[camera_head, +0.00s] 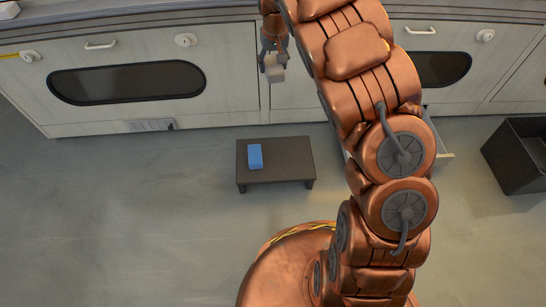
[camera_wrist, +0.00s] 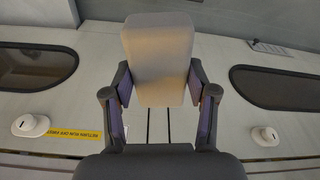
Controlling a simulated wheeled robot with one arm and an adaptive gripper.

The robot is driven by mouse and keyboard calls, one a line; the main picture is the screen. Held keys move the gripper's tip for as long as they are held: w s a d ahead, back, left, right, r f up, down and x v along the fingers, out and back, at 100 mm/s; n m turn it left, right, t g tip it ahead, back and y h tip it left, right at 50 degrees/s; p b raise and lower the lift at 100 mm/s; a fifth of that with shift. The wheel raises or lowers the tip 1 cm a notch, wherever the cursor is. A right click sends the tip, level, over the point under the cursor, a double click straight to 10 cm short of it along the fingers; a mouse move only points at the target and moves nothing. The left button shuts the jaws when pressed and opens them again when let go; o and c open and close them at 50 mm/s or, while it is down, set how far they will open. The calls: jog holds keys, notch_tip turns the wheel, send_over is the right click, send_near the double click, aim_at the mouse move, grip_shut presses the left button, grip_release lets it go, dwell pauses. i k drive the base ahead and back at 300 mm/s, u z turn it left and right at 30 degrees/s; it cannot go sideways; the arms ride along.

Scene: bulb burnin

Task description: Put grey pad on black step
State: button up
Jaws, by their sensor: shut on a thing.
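The grey pad (camera_wrist: 158,50) is a pale block held between the two fingers of my gripper (camera_wrist: 160,92) in the wrist view. In the head view my gripper (camera_head: 273,62) hangs in front of the cabinets, shut on the grey pad (camera_head: 275,72). The black step (camera_head: 290,155) is a low dark platform on short legs on the floor. In the head view the gripper and pad appear above and behind the step, apart from it. A blue block (camera_head: 255,156) lies on the left part of the step's top.
Pale cabinets (camera_head: 225,105) with dark oval windows line the back under a counter. A partly open drawer (camera_head: 440,140) shows right of my arm. A dark open bin (camera_head: 520,155) stands at the far right. The step's right half is bare. The floor to its left is clear.

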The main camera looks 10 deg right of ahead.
aim_at(292, 156)
jog(key=u, duration=0.5)
jog(key=k, duration=1.15)
jog(key=u, duration=1.05)
jog(key=i, duration=1.25)
jog(key=z, duration=0.9)
jog(key=i, duration=0.45)
jog(key=z, duration=0.35)
